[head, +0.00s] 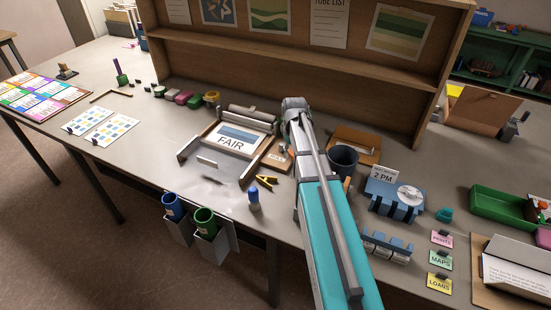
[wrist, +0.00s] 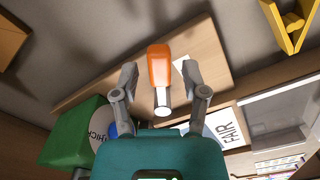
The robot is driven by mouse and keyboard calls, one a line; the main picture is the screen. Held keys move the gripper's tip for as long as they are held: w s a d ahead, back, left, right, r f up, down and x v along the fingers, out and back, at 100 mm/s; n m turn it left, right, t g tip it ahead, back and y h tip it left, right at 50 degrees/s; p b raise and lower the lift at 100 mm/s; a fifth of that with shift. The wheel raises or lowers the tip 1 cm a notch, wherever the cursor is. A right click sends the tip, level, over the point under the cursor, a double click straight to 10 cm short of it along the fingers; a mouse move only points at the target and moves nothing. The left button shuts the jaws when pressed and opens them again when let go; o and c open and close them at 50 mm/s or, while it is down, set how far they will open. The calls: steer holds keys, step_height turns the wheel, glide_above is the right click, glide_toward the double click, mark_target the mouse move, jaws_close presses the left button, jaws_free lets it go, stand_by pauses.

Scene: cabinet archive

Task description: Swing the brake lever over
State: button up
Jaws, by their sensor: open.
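The brake lever appears to be the orange grip on a short pale metal shaft (wrist: 160,68) in the middle of the wrist view, above a light wooden board (wrist: 215,60). My gripper (wrist: 159,80) is open, with one finger on each side of the lever. A gap shows between the grip and each finger; I cannot tell their depth apart. In the head view my arm covers the lever and the gripper. The FAIR sheet (head: 232,139) lies in a wooden frame just left of my arm, and it also shows in the wrist view (wrist: 226,128).
A dark cup (head: 342,162) and a blue holder with a "2 PM" card (head: 393,200) stand right of my arm. A yellow clip-like tool (head: 266,182) and a blue-topped bottle (head: 254,199) are left. A wooden shelf (head: 290,60) rises behind. A green object (wrist: 75,135) is beside the gripper.

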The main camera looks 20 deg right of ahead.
steer(key=shift+f+b, duration=0.3)
stand_by(0.4)
jaws_close()
stand_by(0.3)
